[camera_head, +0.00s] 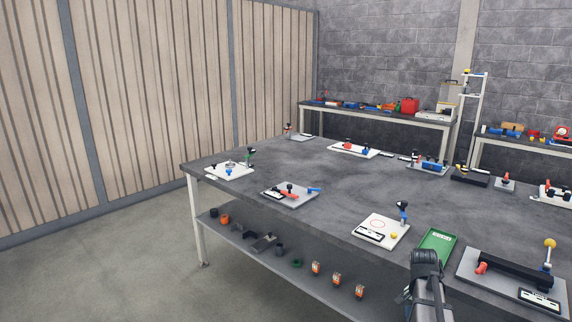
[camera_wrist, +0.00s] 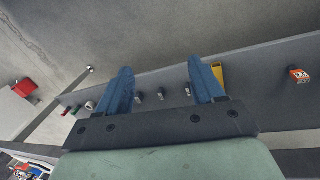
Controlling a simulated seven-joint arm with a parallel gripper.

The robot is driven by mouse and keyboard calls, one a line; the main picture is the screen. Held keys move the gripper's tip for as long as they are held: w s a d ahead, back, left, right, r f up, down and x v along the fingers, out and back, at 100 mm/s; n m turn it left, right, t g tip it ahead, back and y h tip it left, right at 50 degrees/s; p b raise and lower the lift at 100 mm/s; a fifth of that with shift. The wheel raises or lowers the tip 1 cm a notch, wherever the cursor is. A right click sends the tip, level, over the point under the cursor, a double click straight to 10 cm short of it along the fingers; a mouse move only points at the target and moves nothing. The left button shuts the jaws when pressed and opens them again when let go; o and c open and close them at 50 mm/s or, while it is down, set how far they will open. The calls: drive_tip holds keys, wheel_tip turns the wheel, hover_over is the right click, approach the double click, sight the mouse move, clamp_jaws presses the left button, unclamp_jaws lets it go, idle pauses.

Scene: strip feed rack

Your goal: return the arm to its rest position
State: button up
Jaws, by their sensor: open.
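My gripper (camera_wrist: 165,88) shows in the wrist view with its two blue fingers spread apart. Nothing is held between them. Beyond the fingers are a grey shelf and the floor. In the head view, part of my arm (camera_head: 426,275) rises at the bottom, right of centre, by the front edge of the grey table (camera_head: 300,165). The fingertips cannot be made out in the head view.
A green tray (camera_head: 437,246) lies close to my arm. A white board with a yellow ball (camera_head: 381,231) is to its left, and a grey plate with a black bar (camera_head: 512,279) to its right. A lower shelf (camera_head: 262,255) holds several small parts. The table's middle is clear.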

drive_tip(key=s+a+f+n+g, duration=0.1)
drive_tip(key=s+a+f+n, duration=0.15)
drive_tip(key=a+f, duration=0.4)
drive_tip(key=s+a+f+n+g+y, duration=0.15)
drive_tip(key=s+a+f, duration=0.25)
drive_tip(key=f, duration=0.6)
drive_tip(key=s+a+f+n+h, duration=0.1)
drive_tip(key=s+a+f+n, duration=0.1)
drive_tip(key=s+a+f, duration=0.45)
drive_tip(key=s+a+f+n+g, duration=0.1)
drive_tip(key=s+a+f, duration=0.3)
drive_tip(key=s+f, duration=0.4)
drive_tip(key=s+a+f+n+g, duration=0.1)
drive_tip(key=s+a+f+n, duration=0.3)
drive_tip(key=s+f, duration=0.4)
drive_tip(key=s+a, duration=0.1)
drive_tip(key=s, duration=0.3)
drive_tip(key=shift+y, duration=0.35)
